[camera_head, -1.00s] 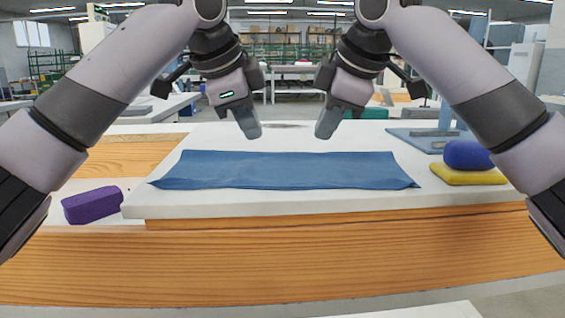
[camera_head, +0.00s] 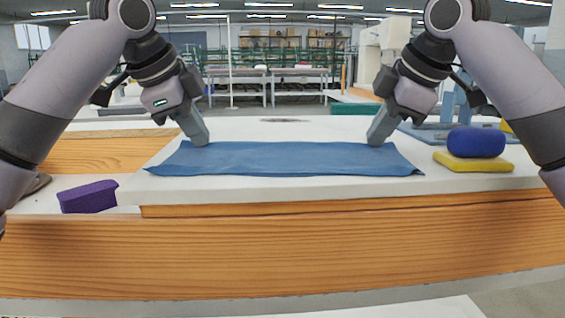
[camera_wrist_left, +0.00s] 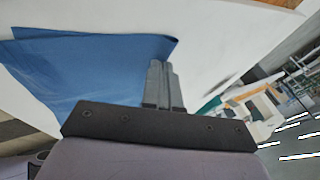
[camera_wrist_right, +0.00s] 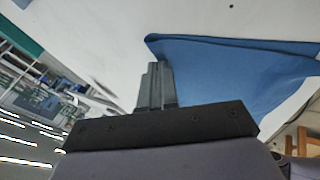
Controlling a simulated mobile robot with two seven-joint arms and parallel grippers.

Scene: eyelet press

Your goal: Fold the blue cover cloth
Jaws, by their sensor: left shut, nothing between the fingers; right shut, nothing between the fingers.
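The blue cover cloth (camera_head: 285,160) lies as a long, low strip across the front of the white table top, its near corners spread out to the sides. My left gripper (camera_head: 200,141) is shut and empty at the cloth's far left corner. In the left wrist view its fingers (camera_wrist_left: 163,65) are beside a corner of the cloth (camera_wrist_left: 90,65). My right gripper (camera_head: 377,141) is shut and empty at the far right corner. In the right wrist view its fingers (camera_wrist_right: 156,68) are beside the other corner of the cloth (camera_wrist_right: 230,70). I cannot tell whether either touches the cloth.
A blue rounded block (camera_head: 476,142) rests on a yellow block (camera_head: 473,162) at the right. A purple block (camera_head: 88,196) sits lower at the left. A blue-grey press base (camera_head: 440,133) stands behind at the right.

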